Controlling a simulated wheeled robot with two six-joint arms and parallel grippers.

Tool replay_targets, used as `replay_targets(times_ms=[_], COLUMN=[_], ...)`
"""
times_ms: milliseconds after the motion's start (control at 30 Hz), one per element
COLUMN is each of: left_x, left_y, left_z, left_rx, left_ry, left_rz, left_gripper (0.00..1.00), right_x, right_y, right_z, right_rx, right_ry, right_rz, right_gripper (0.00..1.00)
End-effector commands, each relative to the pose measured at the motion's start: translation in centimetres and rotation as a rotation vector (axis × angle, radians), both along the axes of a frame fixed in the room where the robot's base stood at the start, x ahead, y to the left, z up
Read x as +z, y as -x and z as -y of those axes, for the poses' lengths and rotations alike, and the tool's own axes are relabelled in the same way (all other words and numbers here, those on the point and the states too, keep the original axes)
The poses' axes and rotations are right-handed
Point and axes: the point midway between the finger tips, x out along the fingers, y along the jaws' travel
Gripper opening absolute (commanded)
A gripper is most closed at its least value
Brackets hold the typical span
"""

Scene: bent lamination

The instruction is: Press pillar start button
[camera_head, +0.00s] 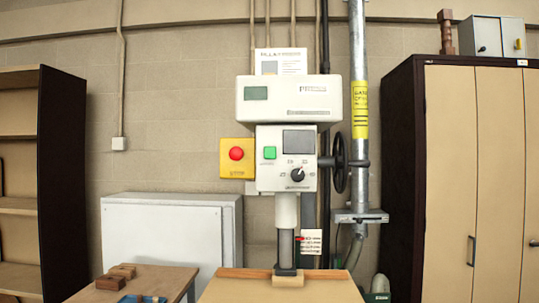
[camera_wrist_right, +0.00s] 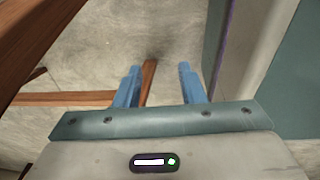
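A white pillar machine (camera_head: 287,140) stands against the wall in the middle of the head view. A red round button (camera_head: 236,154) on a yellow box (camera_head: 237,172) is just left of the panel. No gripper shows in the head view, and nothing covers the green button. In the right wrist view my right gripper (camera_wrist_right: 160,88) has its two blue fingers apart with nothing held between them. My left gripper is out of view.
A wooden work table (camera_head: 280,290) stands in front of the machine. A small table with wooden blocks (camera_head: 123,271) is at lower left. A white cabinet (camera_head: 170,235) is behind it. Tall cupboards stand left (camera_head: 62,180) and right (camera_head: 450,180). A handwheel (camera_head: 340,162) juts out right of the panel.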

Motion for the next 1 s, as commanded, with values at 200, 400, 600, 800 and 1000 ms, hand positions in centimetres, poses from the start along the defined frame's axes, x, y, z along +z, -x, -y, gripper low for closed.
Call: replay_targets(times_ms=[200, 400, 600, 800, 1000], left_x=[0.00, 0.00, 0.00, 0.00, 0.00], left_y=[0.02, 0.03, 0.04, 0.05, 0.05], left_z=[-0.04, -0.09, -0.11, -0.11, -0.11], left_rx=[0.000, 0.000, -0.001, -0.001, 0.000], left_ry=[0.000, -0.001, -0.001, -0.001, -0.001], left_rz=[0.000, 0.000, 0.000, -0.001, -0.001], left_gripper=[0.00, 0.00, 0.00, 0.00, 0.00], right_x=[0.00, -0.01, 0.00, 0.00, 0.00], right_y=[0.03, 0.06, 0.10, 0.11, 0.12], right_z=[0.01, 0.01, 0.01, 0.02, 0.03], right_rx=[0.000, 0.000, 0.000, 0.000, 0.000], right_ry=[0.000, 0.000, 0.000, 0.000, 0.000], right_rz=[0.000, -0.001, -0.001, -0.001, -0.001], right_gripper=[0.36, 0.36, 0.36, 0.36, 0.36])
